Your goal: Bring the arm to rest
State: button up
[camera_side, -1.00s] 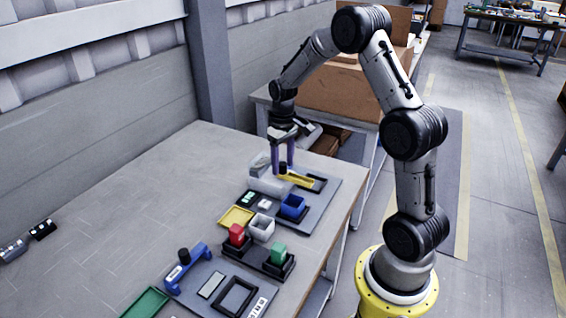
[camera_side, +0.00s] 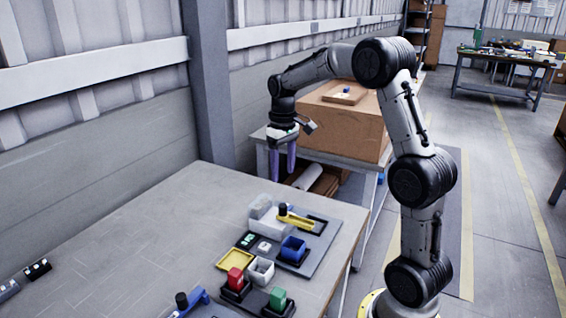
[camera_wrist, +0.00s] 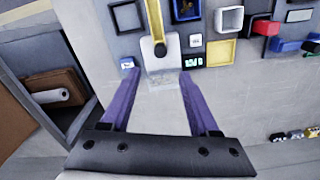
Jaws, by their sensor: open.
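My gripper (camera_side: 284,160) hangs from the raised arm above the far edge of the table, clear of everything on it. Its two purple fingers point down, apart and empty.
A blue bin (camera_side: 292,250), a yellow tray (camera_side: 235,260), a white bin (camera_side: 260,271), a red block (camera_side: 235,279) and a green block (camera_side: 277,299) stand along the table's right side. A cardboard box (camera_side: 345,125) stands behind. The table's left is mostly clear.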

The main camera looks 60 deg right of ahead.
jog(key=shift+r, duration=1)
jog(key=s+a+r+n+t, duration=0.3)
jog(key=s+a+r, duration=0.3)
jog(key=a+r, duration=0.5)
jog(key=s+a+f+t, duration=0.1)
jog(key=s+a+f, duration=0.3)
jog(key=s, duration=0.3)
jog(key=s+a+f+t, duration=0.1)
jog(key=s+a+f, duration=0.3)
jog(key=s, duration=0.4)
jog(key=shift+s+a+t, duration=0.15)
jog(key=shift+a+t, duration=0.1)
jog(key=shift+t, duration=0.05)
